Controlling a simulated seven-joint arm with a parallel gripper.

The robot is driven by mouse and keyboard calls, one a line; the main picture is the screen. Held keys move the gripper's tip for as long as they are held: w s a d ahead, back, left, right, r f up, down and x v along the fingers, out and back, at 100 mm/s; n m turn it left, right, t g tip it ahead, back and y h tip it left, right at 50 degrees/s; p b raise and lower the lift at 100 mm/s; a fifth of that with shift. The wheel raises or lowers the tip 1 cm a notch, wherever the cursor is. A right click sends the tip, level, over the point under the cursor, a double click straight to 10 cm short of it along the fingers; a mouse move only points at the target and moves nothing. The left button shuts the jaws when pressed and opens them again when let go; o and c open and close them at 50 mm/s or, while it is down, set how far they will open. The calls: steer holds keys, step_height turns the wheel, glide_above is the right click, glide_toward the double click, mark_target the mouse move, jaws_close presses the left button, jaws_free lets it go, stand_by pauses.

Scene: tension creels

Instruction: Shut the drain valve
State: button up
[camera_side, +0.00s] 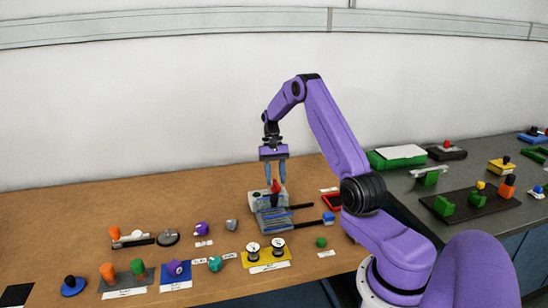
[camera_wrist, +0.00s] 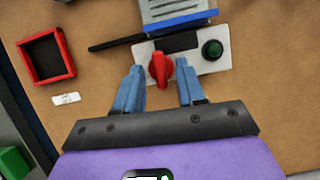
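No readable label names the drain valve. A red handle (camera_side: 276,186) stands on a light grey unit on the wooden bench; it may be the valve. In the wrist view the red handle (camera_wrist: 159,70) sits on a light plate (camera_wrist: 212,65) beside a round green button (camera_wrist: 212,49). My gripper (camera_side: 275,181) points down over the handle, its blue fingers apart. In the wrist view the gripper (camera_wrist: 158,66) is open, with one finger on each side of the handle. I cannot tell whether either finger touches it.
A ribbed grey block with a blue edge (camera_wrist: 180,23) and a black bar (camera_wrist: 115,43) adjoin the plate. A red open tray (camera_wrist: 46,58) lies left in the wrist view. A yellow plate with two spools (camera_side: 266,259) and small coloured fixtures stand nearer the bench's front.

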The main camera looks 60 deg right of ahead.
steer(key=v, duration=1.6)
steer(key=shift+r, duration=0.35)
steer(key=shift+w+d, duration=0.1)
steer(key=w+a+r+n+h, duration=0.15)
steer(key=a+n, duration=0.25)
steer(key=a, duration=0.8)
steer(key=a+r+n+h, duration=0.1)
steer(key=a+r+n, duration=0.15)
steer(key=a, duration=0.95)
steer(key=s+a+f+n+t+h, duration=0.1)
steer(key=s+a+n, duration=0.5)
steer(key=s+a, duration=0.45)
steer(key=s+a+f+n, duration=0.1)
steer(key=s+f+n, duration=0.1)
steer(key=s, duration=0.5)
steer(key=s+a+f+n+t, duration=0.1)
steer(key=s+n, duration=0.3)
steer(key=s, duration=0.4)
steer(key=s+a+f+n+t, duration=0.1)
steer(key=s+f+n, duration=0.2)
steer(key=s, duration=0.5)
steer(key=shift+a+f+n, duration=0.35)
steer(key=shift+a+f, duration=0.05)
